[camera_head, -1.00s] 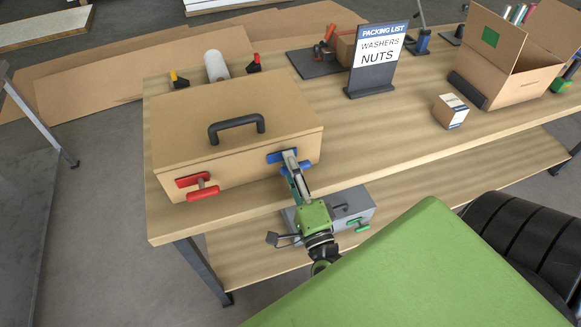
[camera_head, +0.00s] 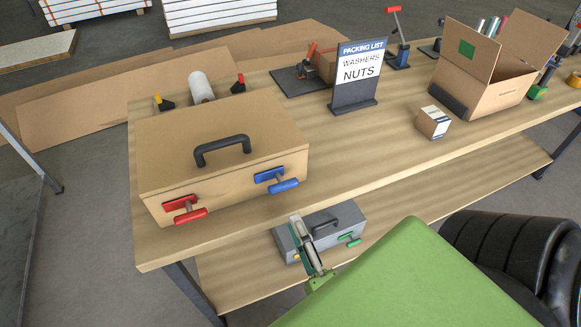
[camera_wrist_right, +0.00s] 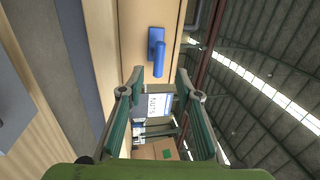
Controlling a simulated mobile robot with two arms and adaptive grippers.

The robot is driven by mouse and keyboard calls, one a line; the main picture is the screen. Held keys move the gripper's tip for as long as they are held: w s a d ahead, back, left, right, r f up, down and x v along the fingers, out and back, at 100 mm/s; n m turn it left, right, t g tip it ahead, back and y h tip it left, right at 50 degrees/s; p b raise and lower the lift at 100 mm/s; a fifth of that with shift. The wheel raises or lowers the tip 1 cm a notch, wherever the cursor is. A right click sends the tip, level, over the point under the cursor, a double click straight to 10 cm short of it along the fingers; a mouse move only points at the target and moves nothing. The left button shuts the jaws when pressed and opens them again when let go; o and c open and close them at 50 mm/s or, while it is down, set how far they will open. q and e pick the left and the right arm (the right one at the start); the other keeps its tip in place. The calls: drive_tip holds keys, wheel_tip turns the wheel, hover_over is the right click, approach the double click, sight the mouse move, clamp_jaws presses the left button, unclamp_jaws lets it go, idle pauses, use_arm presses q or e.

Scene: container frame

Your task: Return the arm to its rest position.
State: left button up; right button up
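My right gripper (camera_head: 297,222) hangs in front of the bench's front edge, below and apart from the tan case (camera_head: 170,140). In the right wrist view its two fingers (camera_wrist_right: 160,88) stand apart with nothing between them, so it is open and empty. The case sits closed on the bench, with a black handle (camera_head: 222,151) on its lid. Its front has a red latch (camera_head: 188,211) on the left and a blue latch (camera_head: 280,182) on the right. The blue latch also shows in the right wrist view (camera_wrist_right: 158,54), beyond the fingertips. My left gripper is out of view.
A grey toolbox (camera_head: 318,224) with a green latch is on the lower shelf behind my right gripper. The bench top (camera_head: 350,150) also holds a packing list sign (camera_head: 359,75), a small box (camera_head: 433,122) and an open carton (camera_head: 490,88). The bench front right of the case is clear.

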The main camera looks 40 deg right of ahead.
drive_tip(key=shift+s+a, duration=0.1)
drive_tip(key=shift+s, duration=0.15)
idle(0.3)
drive_tip(key=s+a+f+n+g+y, duration=0.25)
drive_tip(key=f+n, duration=0.25)
drive_tip(key=f, duration=0.7)
drive_tip(key=s+a+f+n+g+y, duration=0.15)
drive_tip(key=f+n+g, duration=0.3)
drive_tip(key=f, duration=0.75)
drive_tip(key=s+a+f+n+g+y, duration=0.2)
drive_tip(key=f+n, duration=0.4)
drive_tip(key=f, duration=0.6)
drive_tip(key=s+d+f+n+g, duration=0.2)
drive_tip(key=s+f+n+g, duration=0.1)
drive_tip(key=s+f, duration=0.5)
drive_tip(key=s+d+f+n+g+h, duration=0.1)
drive_tip(key=s+d+f+n+g, duration=0.2)
drive_tip(key=s, duration=0.9)
wheel_tip(320, 180, down, 5)
drive_tip(key=n+g, duration=0.1)
drive_tip(key=g, duration=0.2)
drive_tip(key=shift+g, duration=0.3)
drive_tip(key=shift+d, duration=0.1)
